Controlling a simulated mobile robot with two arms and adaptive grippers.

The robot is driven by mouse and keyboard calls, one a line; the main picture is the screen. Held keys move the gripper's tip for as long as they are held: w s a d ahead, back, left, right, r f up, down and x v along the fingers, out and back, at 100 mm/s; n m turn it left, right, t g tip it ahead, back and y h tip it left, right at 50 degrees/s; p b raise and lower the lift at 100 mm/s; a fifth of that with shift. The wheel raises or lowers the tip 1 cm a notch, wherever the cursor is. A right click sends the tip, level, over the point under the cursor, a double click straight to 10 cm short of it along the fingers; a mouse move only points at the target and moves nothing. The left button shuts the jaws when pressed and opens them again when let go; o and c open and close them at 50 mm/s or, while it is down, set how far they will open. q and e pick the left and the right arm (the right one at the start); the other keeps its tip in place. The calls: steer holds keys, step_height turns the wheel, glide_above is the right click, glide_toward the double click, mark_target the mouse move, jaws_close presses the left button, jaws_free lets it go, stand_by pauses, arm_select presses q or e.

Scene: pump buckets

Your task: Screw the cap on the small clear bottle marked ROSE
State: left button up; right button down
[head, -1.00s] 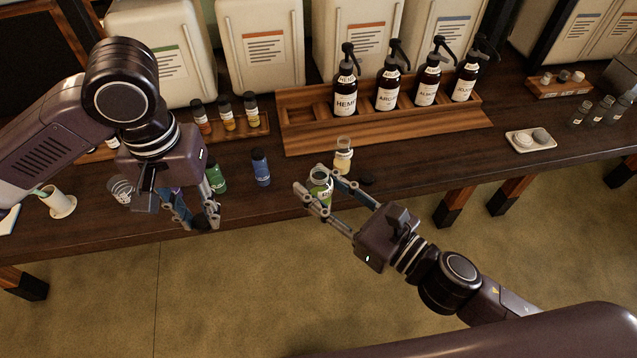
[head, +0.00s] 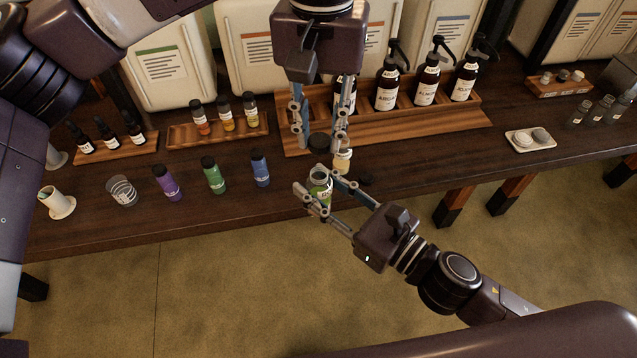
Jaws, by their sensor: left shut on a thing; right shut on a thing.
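My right gripper (head: 314,196) is shut around a small clear, open-topped bottle (head: 320,188) with greenish contents, near the table's front edge. Its label is partly hidden by the fingers and too small to read surely as ROSE. My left gripper (head: 320,146) points down, shut on a dark round cap (head: 320,141). The cap is above and apart from the bottle's mouth in the picture. A second small clear bottle (head: 343,160) with pale yellow contents stands just behind, partly covered by the left finger. Another dark cap (head: 366,180) lies on the table beside the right gripper.
Purple (head: 167,183), green (head: 214,175) and blue (head: 261,170) bottles stand to the left, beside a clear cup (head: 122,191). A wooden rack (head: 440,126) with dark pump bottles is behind. A pale tray (head: 530,140) is at right. The table's front edge is close.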

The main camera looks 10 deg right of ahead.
mark_target(319, 173)
arm_select(q)
steer(key=shift+f, duration=0.1)
steer(key=shift+f, duration=1.9)
steer(key=shift+f, duration=0.9)
steer(key=shift+f, duration=0.6)
